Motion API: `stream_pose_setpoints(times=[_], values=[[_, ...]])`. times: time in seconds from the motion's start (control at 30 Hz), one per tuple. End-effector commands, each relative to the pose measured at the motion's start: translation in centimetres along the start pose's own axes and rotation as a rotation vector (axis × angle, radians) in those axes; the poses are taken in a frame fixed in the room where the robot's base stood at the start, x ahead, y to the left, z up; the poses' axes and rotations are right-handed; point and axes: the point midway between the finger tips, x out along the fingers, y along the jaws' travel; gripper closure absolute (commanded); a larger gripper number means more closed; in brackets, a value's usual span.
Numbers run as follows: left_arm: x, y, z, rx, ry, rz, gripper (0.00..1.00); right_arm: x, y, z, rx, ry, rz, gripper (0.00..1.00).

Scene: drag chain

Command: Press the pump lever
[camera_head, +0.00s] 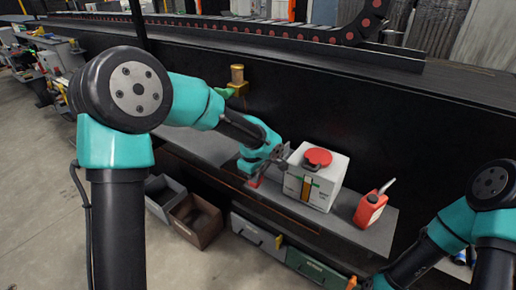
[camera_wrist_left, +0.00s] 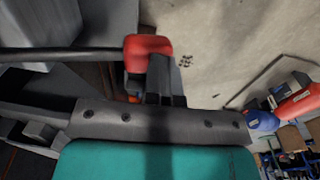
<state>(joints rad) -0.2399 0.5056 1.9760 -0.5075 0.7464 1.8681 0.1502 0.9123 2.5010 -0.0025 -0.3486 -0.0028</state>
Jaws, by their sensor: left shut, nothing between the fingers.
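The pump is a white box with a round red cap (camera_head: 317,157) on the shelf in the head view. A dark rod (camera_wrist_left: 65,57) ending in a red knob (camera_wrist_left: 148,44) crosses the left wrist view; it looks like the pump lever. My left gripper (camera_head: 281,156) is beside the box's left side in the head view. In the left wrist view its shut fingers (camera_wrist_left: 160,75) are right at the red knob, with nothing between them. I cannot tell whether they touch it.
A red oil can (camera_head: 369,208) with a pale spout stands on the shelf right of the box. Open bins (camera_head: 196,219) and closed drawers (camera_head: 259,237) are below the shelf. A brass-topped fitting (camera_head: 237,76) stands behind my left arm. A drag chain (camera_head: 250,29) runs along the top.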

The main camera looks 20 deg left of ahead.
Motion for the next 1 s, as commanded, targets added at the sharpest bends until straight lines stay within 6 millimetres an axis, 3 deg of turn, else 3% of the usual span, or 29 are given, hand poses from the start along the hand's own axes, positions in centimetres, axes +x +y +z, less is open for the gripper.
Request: stream_pose_setpoints(times=[0.03, 0.1, 0.33, 1.0], values=[[1.1, -0.6, 0.1, -0.001, -0.005, -0.025, 1.0, 0.0, 0.0, 0.0, 0.0, 0.0, 0.0, 0.6], [1.0, -0.6, 0.1, -0.001, -0.005, -0.025, 1.0, 0.0, 0.0, 0.0, 0.0, 0.0, 0.0, 0.6], [-0.5, -0.7, 0.2, -0.001, -0.004, -0.02, 1.0, 0.0, 0.0, 0.0, 0.0, 0.0, 0.0, 0.6], [-12.5, -2.4, 0.2, 0.004, 0.0, 0.003, 1.0, 0.0, 0.0, 0.0, 0.0, 0.0, 0.0, 0.6]])
